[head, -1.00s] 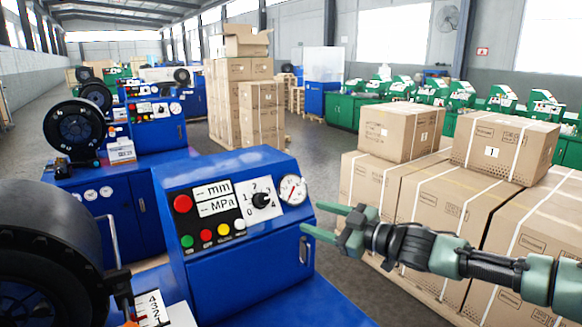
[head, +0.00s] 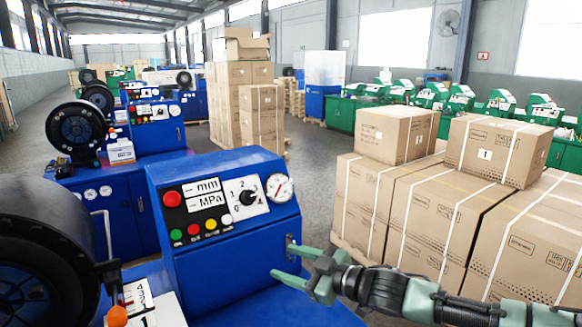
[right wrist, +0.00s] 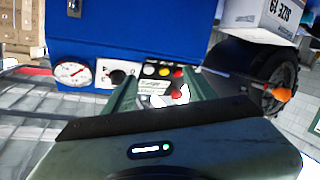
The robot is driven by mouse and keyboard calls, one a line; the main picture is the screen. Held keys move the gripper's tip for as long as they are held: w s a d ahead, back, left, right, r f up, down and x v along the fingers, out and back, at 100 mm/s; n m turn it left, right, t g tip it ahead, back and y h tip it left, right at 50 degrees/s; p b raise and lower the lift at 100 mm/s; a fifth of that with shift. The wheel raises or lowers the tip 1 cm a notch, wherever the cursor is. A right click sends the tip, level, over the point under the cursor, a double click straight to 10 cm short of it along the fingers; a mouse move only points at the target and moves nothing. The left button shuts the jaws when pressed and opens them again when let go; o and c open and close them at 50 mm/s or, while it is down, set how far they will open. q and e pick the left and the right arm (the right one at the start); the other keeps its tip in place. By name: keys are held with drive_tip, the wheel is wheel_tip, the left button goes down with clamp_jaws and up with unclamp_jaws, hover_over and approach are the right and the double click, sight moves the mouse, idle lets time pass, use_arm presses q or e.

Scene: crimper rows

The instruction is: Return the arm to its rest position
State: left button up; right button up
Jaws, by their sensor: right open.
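My right gripper (head: 281,259) is open and empty. It is in front of the right side of the blue crimper's control box (head: 235,262) in the head view, with its arm coming in from the lower right. In the right wrist view the two green fingers (right wrist: 165,90) stand apart, with the panel's coloured buttons (right wrist: 163,71) showing between them and nothing held. The control panel has a red button (head: 172,199), a black knob (head: 248,197) and a pressure gauge (head: 280,188). Whether the fingers touch the box cannot be told. My left gripper is not in view.
Stacked cartons (head: 425,220) stand right of the crimper, close behind my right arm. A black reel (head: 45,255) and a white number card (head: 145,305) are at the lower left. More blue crimpers (head: 155,120) line the left. Grey floor (head: 305,165) is open between crimper and cartons.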

drive_tip(key=s+a+f+m+h, duration=0.1)
drive_tip(key=s+a+f+m, duration=0.1)
drive_tip(key=s+a+f, duration=0.4)
drive_tip(key=s+a+f+m+h, duration=0.15)
drive_tip(key=s+f, duration=0.25)
drive_tip(key=s, duration=0.5)
drive_tip(key=s+d+f+m+g+h, duration=0.3)
drive_tip(key=s+d+f+m+h, duration=0.35)
drive_tip(key=s+d, duration=0.65)
drive_tip(key=s+d+f+m+g+h, duration=0.35)
drive_tip(key=s+d+f, duration=0.7)
drive_tip(key=d, duration=0.55)
wheel_tip(320, 180, down, 23)
drive_tip(key=s, duration=0.2)
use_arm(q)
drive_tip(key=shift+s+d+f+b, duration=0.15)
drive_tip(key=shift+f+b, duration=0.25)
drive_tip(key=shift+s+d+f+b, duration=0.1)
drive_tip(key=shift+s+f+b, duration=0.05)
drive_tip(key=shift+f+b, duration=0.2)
use_arm(e)
drive_tip(key=s+d+f+n+g, duration=0.1)
drive_tip(key=s+d+f+g, duration=0.1)
drive_tip(key=s+f, duration=1.5)
drive_tip(key=shift+s+f, duration=0.2)
drive_tip(key=shift+f, duration=0.55)
drive_tip(key=shift+d+h, duration=0.1)
drive_tip(key=shift+h, duration=0.15)
